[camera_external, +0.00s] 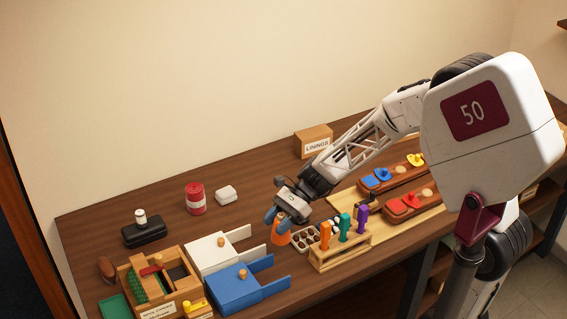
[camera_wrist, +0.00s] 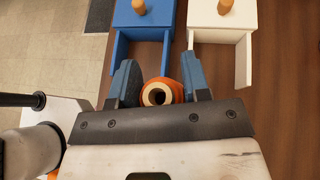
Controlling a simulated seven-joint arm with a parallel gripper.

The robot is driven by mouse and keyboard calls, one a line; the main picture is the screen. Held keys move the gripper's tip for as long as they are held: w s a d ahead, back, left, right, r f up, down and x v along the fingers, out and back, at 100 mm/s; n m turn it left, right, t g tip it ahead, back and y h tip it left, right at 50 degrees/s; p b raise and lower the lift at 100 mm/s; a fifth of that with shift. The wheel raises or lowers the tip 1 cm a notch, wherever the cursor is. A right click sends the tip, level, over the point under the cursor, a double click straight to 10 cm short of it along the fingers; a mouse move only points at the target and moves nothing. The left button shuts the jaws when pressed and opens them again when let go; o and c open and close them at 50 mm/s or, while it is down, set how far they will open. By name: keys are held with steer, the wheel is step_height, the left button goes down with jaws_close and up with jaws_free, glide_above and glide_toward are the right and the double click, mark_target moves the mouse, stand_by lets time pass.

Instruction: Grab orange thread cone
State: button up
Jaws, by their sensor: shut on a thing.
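The gripper is shut on the cone. The cone's lower part is hidden in the wrist view, and I cannot tell whether its base touches the table.
A white drawer box (camera_external: 213,254) and a blue drawer box (camera_external: 240,289) stand left of the cone. A tray with round hollows (camera_external: 305,238) and a wooden rack (camera_external: 342,254) with orange, teal and purple handles stand close on the right.

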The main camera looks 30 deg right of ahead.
mark_target(277, 221)
step_height(277, 221, up, 11)
steer(key=shift+r, duration=0.15)
steer(key=shift+w, duration=0.1)
stand_by(0.8)
